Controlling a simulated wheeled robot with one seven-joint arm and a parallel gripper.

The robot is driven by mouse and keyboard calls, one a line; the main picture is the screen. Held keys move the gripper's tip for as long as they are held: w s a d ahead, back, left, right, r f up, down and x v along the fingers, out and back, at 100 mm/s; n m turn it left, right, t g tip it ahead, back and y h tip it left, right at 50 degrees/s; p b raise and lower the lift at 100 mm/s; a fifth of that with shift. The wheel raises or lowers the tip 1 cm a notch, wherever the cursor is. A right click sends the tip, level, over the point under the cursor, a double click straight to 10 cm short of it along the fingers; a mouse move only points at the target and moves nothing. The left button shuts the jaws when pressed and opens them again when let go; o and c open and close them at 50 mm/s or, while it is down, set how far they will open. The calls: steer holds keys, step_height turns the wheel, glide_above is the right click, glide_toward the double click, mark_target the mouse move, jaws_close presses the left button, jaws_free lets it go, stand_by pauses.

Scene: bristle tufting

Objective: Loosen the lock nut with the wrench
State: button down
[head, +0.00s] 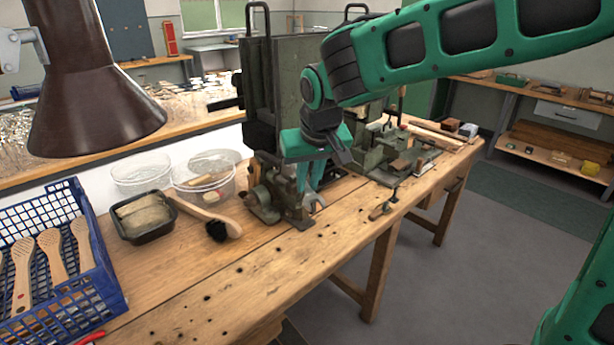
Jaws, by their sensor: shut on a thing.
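My gripper (311,178) points down at the front of the green tufting machine (272,188) on the wooden bench. Its teal fingers are shut on the wrench (316,203); a small grey forked end shows just below the fingertips, close beside the machine's lower front. The rest of the wrench is hidden by the fingers or too small to make out. I cannot pick out the lock nut, and I cannot tell whether the wrench touches it.
Left of the machine are a brush (210,218), a black tray (143,217), clear tubs (203,178) and a blue crate (92,245) with wooden brush backs. A dark lamp shade (92,90) hangs at upper left. The bench front (245,285), dotted with small holes, is mostly clear.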

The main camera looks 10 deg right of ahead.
mark_target(310, 190)
steer(key=shift+f, duration=1.8)
steer(key=shift+s+d, duration=0.1)
steer(key=shift+s, duration=0.15)
steer(key=shift+f, duration=1.05)
stand_by(1.9)
steer(key=shift+w+d+n+y, duration=0.2)
steer(key=shift+d+n+y, duration=0.1)
steer(key=shift+d+n, duration=0.4)
steer(key=shift+d, duration=0.1)
